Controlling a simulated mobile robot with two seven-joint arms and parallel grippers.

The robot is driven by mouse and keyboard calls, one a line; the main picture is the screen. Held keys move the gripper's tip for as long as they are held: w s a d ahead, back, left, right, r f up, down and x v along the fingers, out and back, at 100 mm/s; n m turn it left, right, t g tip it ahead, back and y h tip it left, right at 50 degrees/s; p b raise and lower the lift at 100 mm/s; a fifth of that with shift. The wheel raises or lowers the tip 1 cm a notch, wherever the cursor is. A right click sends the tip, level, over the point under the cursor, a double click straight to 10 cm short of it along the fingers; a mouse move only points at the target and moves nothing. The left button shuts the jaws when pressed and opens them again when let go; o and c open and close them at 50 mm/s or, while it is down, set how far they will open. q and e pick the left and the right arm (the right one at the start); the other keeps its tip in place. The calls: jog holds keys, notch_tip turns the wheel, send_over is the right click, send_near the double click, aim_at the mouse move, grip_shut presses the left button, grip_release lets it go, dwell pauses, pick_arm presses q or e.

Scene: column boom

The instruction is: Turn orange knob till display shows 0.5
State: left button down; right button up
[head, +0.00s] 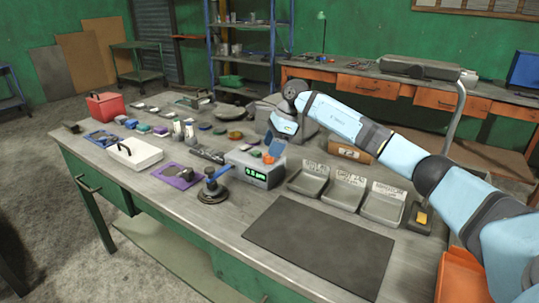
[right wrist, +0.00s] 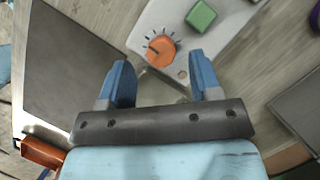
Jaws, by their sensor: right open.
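The orange knob (head: 269,159) is on top of a grey box with a green-lit display (head: 257,174). The digits are small; they look like 0.8, but I cannot be sure. My right gripper (head: 276,148) is above the knob. In the right wrist view the orange knob (right wrist: 161,49), with a dark pointer line and tick marks around it, lies just beyond the gap between the blue fingertips (right wrist: 160,68). The fingers are open, one to each side, and no contact shows. My left gripper is not in view.
A green button (right wrist: 201,16) is beside the knob on the box. A round-based stand with a blue arm (head: 213,191) is left of the box. Labelled grey trays (head: 345,205) stand to the right. A dark mat (head: 318,246) lies in front, otherwise clear.

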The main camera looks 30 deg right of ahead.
aim_at(268, 158)
jog(key=shift+x, duration=1.1)
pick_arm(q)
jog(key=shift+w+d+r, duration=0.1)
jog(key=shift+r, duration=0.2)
pick_arm(e)
jog(key=shift+w+a+f, duration=0.1)
jog(key=shift+f, duration=0.25)
jog(key=shift+c, duration=0.4)
jog(key=c, duration=0.9)
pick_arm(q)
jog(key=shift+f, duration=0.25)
pick_arm(e)
jog(key=shift+o, duration=0.2)
